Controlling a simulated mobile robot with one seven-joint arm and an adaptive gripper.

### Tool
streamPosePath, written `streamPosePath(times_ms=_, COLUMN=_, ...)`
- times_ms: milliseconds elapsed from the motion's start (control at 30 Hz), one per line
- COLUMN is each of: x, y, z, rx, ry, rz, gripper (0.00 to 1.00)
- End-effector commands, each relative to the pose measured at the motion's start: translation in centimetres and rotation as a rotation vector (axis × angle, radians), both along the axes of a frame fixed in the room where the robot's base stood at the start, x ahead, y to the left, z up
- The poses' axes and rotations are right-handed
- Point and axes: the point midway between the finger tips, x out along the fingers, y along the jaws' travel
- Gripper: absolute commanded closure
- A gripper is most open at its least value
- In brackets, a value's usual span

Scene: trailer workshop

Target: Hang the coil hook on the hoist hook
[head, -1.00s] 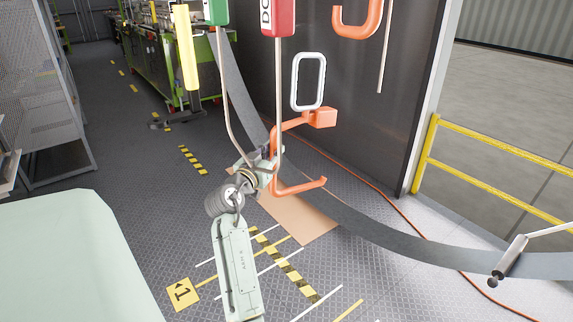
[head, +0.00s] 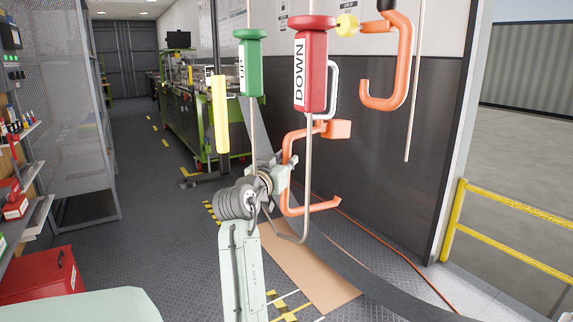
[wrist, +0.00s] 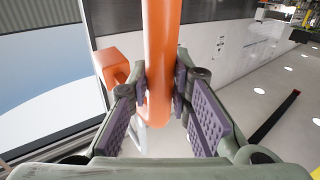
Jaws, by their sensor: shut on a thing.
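The coil hook (head: 289,165) is an orange C-shaped bar with an orange block (head: 337,129) at its upper right and a white ring (head: 335,88) above it. My gripper (head: 283,174) is shut on the upright bar, which stands between the purple pads in the wrist view (wrist: 160,50). The lower arm of the coil hook points right. The orange hoist hook (head: 404,65) hangs at the upper right, its open tip to the left. The ring is left of the hoist hook in the picture, apart from it, and partly hidden behind the red DOWN handle.
The red DOWN handle (head: 311,70) and green UP handle (head: 249,65) hang on rods in front of my gripper. A thin rod (head: 413,100) hangs beside the hoist hook. A yellow rail (head: 510,208) is at right, and a red toolbox (head: 38,275) at lower left.

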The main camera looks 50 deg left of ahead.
Motion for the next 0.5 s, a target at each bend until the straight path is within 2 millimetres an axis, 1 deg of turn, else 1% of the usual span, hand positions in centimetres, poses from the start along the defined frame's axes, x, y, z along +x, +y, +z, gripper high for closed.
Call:
streamPosePath(times_ms=33, x=-0.13, y=-0.1, z=0.61, rx=0.009, ry=-0.012, rz=0.0, gripper=1.0)
streamPosePath(times_ms=500, x=-0.2, y=-0.17, z=0.47, rx=0.047, ry=-0.078, rz=-0.012, gripper=1.0)
